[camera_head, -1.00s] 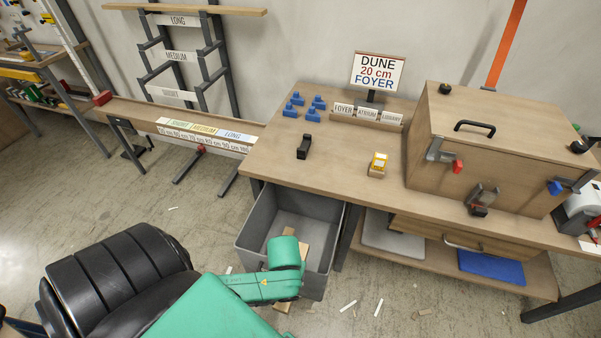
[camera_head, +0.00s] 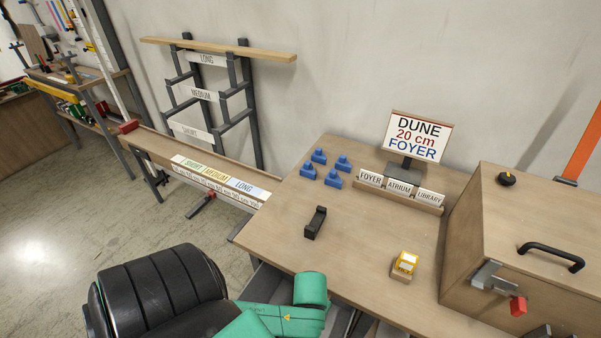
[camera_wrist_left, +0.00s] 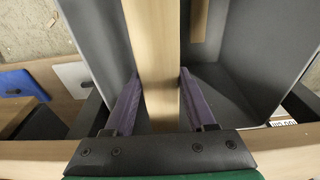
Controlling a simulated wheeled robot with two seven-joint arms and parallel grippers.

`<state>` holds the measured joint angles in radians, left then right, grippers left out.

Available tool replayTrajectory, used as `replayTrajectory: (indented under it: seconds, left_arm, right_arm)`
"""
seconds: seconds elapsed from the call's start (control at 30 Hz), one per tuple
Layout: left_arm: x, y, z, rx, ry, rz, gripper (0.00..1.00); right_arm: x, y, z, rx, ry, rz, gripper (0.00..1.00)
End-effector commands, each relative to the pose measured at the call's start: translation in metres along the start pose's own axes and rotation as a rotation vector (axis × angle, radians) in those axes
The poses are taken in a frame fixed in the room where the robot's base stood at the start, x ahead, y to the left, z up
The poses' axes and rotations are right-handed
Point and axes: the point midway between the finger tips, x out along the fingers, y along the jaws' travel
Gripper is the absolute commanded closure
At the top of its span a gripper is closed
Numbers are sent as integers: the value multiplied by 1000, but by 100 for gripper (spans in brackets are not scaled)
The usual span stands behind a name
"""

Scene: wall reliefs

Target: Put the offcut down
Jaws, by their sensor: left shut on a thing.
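In the left wrist view my left gripper (camera_wrist_left: 158,80) has its two purple fingers shut on the offcut (camera_wrist_left: 156,40), a long pale wooden strip. The strip runs up out of the top of that view. Behind it are the walls of the grey bin (camera_wrist_left: 265,45). I cannot tell how far the strip is above the bin's floor. In the head view the bin (camera_head: 266,284) shows only in part by the bench's front edge, behind my green arm. My left gripper and the offcut are hidden there. My right gripper is in neither view.
Another wooden piece (camera_wrist_left: 200,18) lies in the bin. The bench (camera_head: 290,215) carries a black holder (camera_head: 315,224), several blue pieces (camera_head: 333,179), a yellow-topped block (camera_head: 404,265), a sign (camera_head: 418,137) and a large wooden box (camera_head: 540,235). A labelled rack (camera_head: 200,95) stands behind.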

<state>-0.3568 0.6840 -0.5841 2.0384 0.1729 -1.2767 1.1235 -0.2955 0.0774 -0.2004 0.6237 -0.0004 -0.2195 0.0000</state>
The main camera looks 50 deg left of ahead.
Motion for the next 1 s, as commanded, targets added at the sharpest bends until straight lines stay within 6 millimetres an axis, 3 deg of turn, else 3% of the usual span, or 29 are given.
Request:
replayTrajectory:
  seconds: [0.03, 0.43, 0.67, 0.77, 1.0]
  left_arm:
    - [14, 0, 3, 0, -2, 0, 100]
    - [80, 0, 13, 0, -1, 0, 100]
    - [103, 0, 16, 0, -2, -2, 100]
    - [129, -1, 20, 0, -2, -4, 100]
    - [212, 0, 33, 0, -2, -2, 100]
  right_arm:
    - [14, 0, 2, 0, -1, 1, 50]
    - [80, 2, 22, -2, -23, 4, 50]
    - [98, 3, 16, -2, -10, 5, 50]
    - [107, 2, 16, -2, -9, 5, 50]
    - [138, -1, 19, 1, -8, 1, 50]
